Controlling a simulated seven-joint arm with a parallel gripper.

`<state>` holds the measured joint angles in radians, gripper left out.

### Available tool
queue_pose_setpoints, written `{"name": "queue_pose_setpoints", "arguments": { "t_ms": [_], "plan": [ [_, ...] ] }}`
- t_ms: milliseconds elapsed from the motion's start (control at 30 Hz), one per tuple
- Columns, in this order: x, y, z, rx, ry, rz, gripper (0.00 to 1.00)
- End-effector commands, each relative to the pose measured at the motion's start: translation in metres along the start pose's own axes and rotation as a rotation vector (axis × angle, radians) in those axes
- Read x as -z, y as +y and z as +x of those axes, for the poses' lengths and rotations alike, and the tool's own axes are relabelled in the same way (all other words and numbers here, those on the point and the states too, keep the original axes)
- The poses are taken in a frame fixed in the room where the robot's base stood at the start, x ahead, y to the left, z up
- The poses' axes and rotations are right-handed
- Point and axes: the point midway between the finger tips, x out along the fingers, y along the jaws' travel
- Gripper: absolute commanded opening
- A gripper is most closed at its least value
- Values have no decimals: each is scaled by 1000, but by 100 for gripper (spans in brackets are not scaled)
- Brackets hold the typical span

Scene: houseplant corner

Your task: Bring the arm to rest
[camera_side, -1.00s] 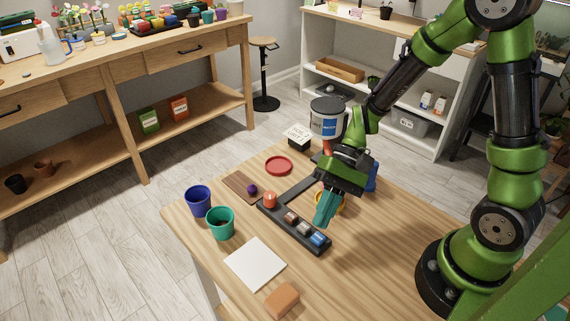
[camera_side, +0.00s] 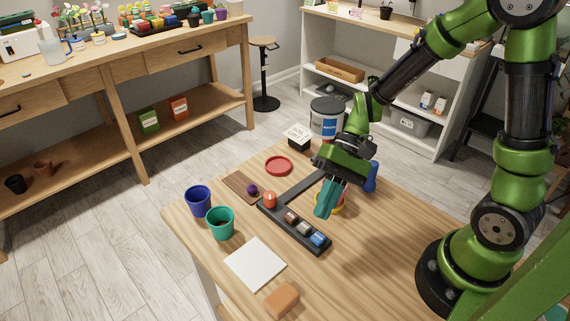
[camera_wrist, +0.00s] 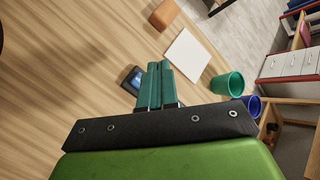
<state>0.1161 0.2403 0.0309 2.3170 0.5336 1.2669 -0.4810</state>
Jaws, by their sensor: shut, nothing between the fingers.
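My gripper (camera_side: 325,212) has teal fingers that are shut with nothing between them. In the wrist view the fingers (camera_wrist: 157,66) lie side by side, pressed together. The tray holds an orange-red piece (camera_side: 270,199) and several small pieces, including a blue one (camera_side: 318,239).
A blue cup (camera_side: 198,201), a green cup (camera_side: 220,223), a white sheet (camera_side: 255,263) and an orange block (camera_side: 282,300) are at the left and front. A red dish (camera_side: 278,166), a white tub (camera_side: 326,120) and a blue upright thing (camera_side: 371,178) are farther back. The table's front right is clear.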

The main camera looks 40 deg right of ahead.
Motion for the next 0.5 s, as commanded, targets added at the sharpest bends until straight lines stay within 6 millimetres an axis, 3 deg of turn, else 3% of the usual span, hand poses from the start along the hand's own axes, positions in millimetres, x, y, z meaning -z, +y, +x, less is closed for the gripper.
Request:
{"name": "queue_pose_setpoints", "arguments": {
  "t_ms": [167,500],
  "plan": [
    [2,20,-10,-108,96,11,0],
    [-20,17,-92,-241,572,-230,0]
  ]
}}
